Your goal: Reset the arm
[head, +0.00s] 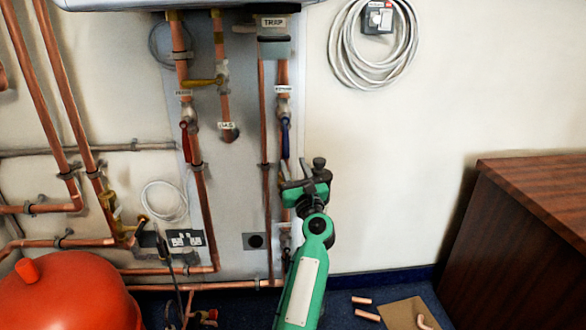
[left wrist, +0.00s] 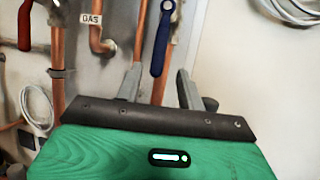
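My left gripper (head: 303,170) is in front of the copper pipework, just below a valve with a blue lever (head: 285,137). In the left wrist view its two grey fingers (left wrist: 157,80) stand apart with nothing held. There the blue lever (left wrist: 161,42) hangs down, its lower end showing between the fingertips. I cannot tell how far behind them it is. A red lever (head: 188,142) hangs on a pipe further left and also shows in the left wrist view (left wrist: 25,25). My right gripper is in neither view.
A wooden cabinet (head: 530,200) stands at the right. A red tank (head: 70,295) is at the lower left. Loose copper pieces (head: 366,315) and a brown sheet (head: 400,312) lie on the blue floor. A grey cable coil (head: 345,60) hangs on the wall. The wall between gripper and cabinet is clear.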

